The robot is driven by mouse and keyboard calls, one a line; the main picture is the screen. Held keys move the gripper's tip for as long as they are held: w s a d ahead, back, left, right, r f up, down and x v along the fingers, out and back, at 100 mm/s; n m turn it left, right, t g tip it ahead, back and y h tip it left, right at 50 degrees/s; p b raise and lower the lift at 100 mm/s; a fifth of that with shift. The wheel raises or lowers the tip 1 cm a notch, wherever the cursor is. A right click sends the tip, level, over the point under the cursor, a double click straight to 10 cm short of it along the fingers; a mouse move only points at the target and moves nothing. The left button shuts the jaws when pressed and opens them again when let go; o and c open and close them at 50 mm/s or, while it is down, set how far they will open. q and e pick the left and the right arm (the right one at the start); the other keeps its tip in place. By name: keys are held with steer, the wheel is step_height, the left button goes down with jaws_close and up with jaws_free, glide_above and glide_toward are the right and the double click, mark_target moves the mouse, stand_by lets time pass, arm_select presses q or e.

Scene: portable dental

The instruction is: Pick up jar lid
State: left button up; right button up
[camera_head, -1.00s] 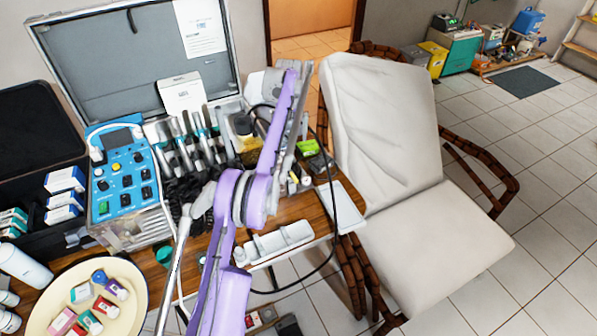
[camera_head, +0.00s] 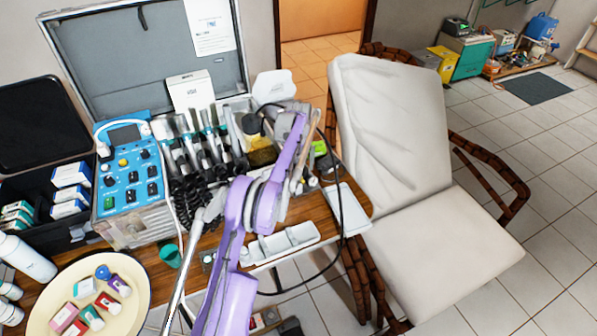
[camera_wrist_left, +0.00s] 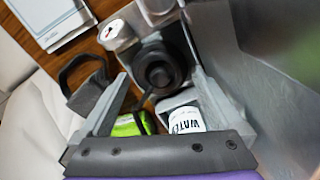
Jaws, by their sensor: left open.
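A dark round piece with a raised centre (camera_wrist_left: 160,72) shows ahead of my fingers in the left wrist view; it may be the jar lid, but I cannot be sure. In the head view a jar with amber contents (camera_head: 262,157) stands among the items right of the handpieces, partly behind my arm. My left gripper (camera_wrist_left: 160,98) is open, its fingers spread, with the dark piece apart and beyond them. In the head view my purple left arm reaches over the table's right part, and the fingertips are hard to make out. My right gripper is not in view.
A white container marked "WATER" (camera_wrist_left: 186,120) and a green item (camera_wrist_left: 128,126) lie close to the fingers. A blue control unit (camera_head: 130,180), handpieces and an open case (camera_head: 130,50) stand left. A white tray (camera_head: 285,242) is in front; a padded chair (camera_head: 395,130) stands right.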

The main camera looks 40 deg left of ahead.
arm_select(q)
steer(key=shift+f, duration=0.95)
steer(key=shift+c, duration=0.2)
steer(key=c, duration=1)
steer(key=shift+o, duration=0.2)
steer(key=shift+r, duration=0.1)
